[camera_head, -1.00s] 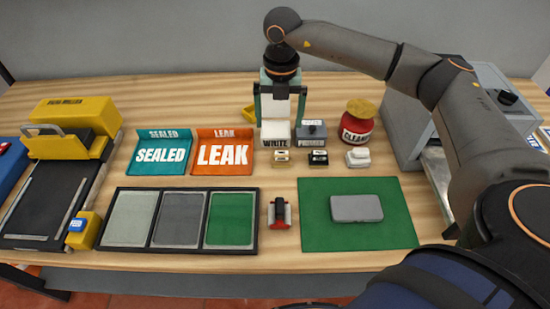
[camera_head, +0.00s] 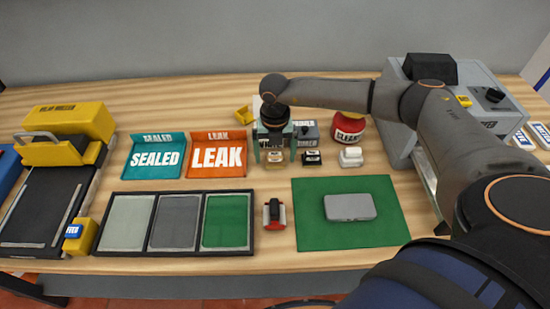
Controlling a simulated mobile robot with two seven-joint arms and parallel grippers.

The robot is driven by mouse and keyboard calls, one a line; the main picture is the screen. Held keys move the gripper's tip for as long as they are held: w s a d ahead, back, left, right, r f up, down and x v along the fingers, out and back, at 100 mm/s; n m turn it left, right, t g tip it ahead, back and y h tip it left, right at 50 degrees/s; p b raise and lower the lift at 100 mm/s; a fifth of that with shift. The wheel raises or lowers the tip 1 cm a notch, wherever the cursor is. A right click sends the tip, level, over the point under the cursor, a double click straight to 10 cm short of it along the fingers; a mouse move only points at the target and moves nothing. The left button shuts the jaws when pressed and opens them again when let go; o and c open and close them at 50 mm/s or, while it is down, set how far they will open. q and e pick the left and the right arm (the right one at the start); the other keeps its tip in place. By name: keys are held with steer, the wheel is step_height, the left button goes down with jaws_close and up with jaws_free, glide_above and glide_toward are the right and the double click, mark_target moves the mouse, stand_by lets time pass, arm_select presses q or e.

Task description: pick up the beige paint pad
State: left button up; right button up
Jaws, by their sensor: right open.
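The beige paint pad (camera_head: 275,158) is a small block with a dark label, standing on the table in front of the WHITE container. My right gripper (camera_head: 274,158) is open, pointing down, with its two pale green fingers on either side of the pad. Whether the fingers touch the pad I cannot tell. The gripper hides most of the white container (camera_head: 265,130) behind it. My left gripper is not in view.
A black-labelled pad (camera_head: 312,158) and a white pad (camera_head: 350,157) stand close to the right. Behind them are the grey PRIMER container (camera_head: 307,132) and red CLEANER jar (camera_head: 348,128). The orange LEAK tray (camera_head: 218,157) is left. A red-black tool (camera_head: 274,213) lies in front.

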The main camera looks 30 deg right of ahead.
steer(key=shift+c, duration=0.2)
steer(key=c, duration=1.3)
